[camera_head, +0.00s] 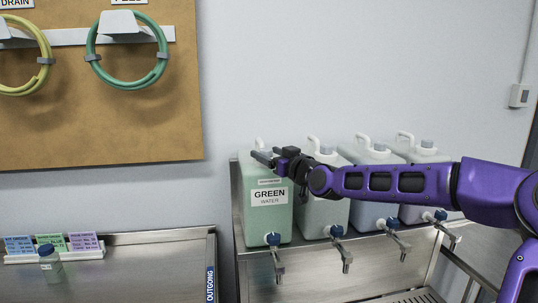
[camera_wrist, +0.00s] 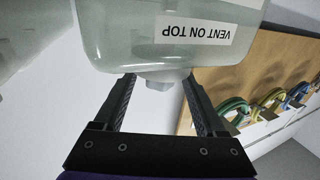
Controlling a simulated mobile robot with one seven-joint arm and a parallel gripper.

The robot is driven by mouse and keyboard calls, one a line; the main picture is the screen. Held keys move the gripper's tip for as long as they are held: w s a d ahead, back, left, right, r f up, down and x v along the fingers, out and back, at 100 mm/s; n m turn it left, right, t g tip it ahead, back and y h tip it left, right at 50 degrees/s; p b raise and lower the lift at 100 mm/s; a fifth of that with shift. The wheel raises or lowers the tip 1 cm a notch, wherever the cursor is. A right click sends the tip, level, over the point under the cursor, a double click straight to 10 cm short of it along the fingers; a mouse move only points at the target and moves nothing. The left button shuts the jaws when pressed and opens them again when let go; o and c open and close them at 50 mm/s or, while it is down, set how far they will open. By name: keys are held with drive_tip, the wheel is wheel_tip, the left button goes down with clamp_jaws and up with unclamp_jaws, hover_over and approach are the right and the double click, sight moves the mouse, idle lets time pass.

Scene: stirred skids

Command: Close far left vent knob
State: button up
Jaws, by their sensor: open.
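The far left container (camera_head: 279,225) holds pale green liquid and has a "GREEN WATER" label. Its vent knob is hidden behind my gripper (camera_head: 268,157) in the head view. In the wrist view the container (camera_wrist: 108,22) appears upside down with a "VENT ON TOP" label, and its pale grey vent knob (camera_wrist: 165,81) shows between the fingertips. My gripper (camera_wrist: 158,90) is open, one finger on each side of the knob. I see a gap beside the knob and cannot tell whether either finger touches it.
Several similar containers stand in a row to the right, such as the nearest one (camera_head: 322,212), with blue-handled taps in front. My arm crosses above them. A board (camera_head: 110,130) with hose coils hangs at the left. A small bottle (camera_head: 50,266) stands on the left bench.

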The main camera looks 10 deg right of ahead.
clamp_jaws()
idle(0.3)
